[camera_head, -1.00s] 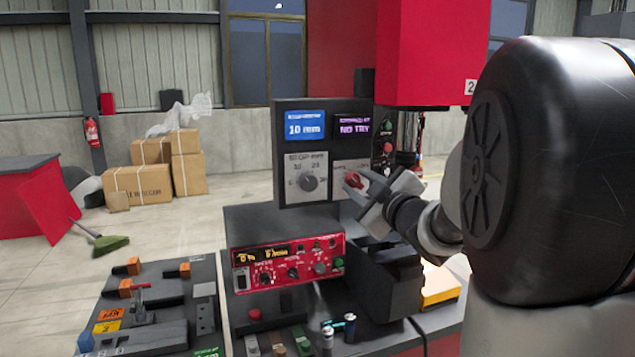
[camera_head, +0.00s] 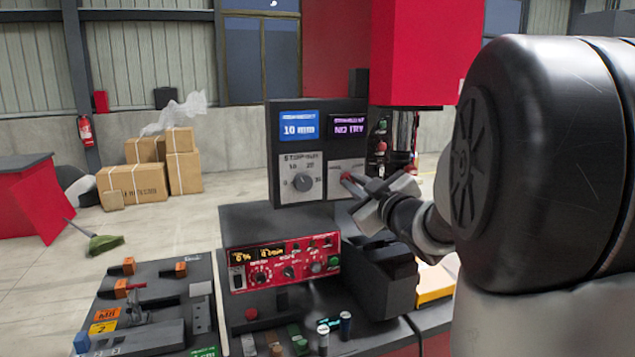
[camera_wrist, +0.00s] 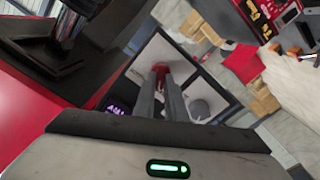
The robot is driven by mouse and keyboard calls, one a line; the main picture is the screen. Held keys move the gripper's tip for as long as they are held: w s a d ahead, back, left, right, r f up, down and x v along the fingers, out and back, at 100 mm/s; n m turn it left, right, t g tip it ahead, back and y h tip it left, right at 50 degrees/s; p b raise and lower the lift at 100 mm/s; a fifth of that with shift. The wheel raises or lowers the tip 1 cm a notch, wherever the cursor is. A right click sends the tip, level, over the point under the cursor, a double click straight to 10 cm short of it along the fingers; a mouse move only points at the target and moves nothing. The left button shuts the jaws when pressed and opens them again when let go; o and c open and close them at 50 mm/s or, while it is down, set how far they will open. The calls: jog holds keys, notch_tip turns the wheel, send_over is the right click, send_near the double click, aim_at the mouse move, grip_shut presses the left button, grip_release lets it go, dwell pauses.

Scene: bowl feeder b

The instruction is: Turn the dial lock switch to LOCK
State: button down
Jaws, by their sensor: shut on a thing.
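The dark control panel (camera_head: 275,150) stands upright, with a blue "10 mm" screen and a purple-lettered screen on top. On its lower right plate is the red dial switch (camera_head: 347,178), mostly covered by my gripper (camera_head: 352,184). In the wrist view my gripper's two fingers (camera_wrist: 165,78) are shut on the red dial (camera_wrist: 160,69). Which label the dial points to cannot be read. A grey round knob (camera_head: 303,182) sits on the lower left plate and also shows in the wrist view (camera_wrist: 199,107).
Below the panel is a red instrument box (camera_head: 285,262) with small knobs. A dark block (camera_head: 385,290) stands to its right. A tool board (camera_head: 150,305) with orange-handled pieces lies at left. Small bottles (camera_head: 345,325) stand at the front. A red machine housing (camera_head: 425,50) hangs above right.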

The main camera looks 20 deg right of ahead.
jog(key=m, duration=0.1)
jog(key=m+p, duration=0.1)
jog(key=m, duration=0.2)
jog(key=shift+d+r+m, duration=0.1)
jog(key=shift+r+m, duration=0.15)
jog(key=shift+m, duration=0.05)
jog(key=shift+d+m+p, duration=0.2)
jog(key=shift+m+p, duration=2.25)
jog(key=shift+m, duration=2.95)
jog(key=c, duration=1.8)
grip_release()
jog(key=shift+w+f, duration=0.1)
jog(key=shift+f, duration=0.1)
jog(key=shift+f, duration=0.1)
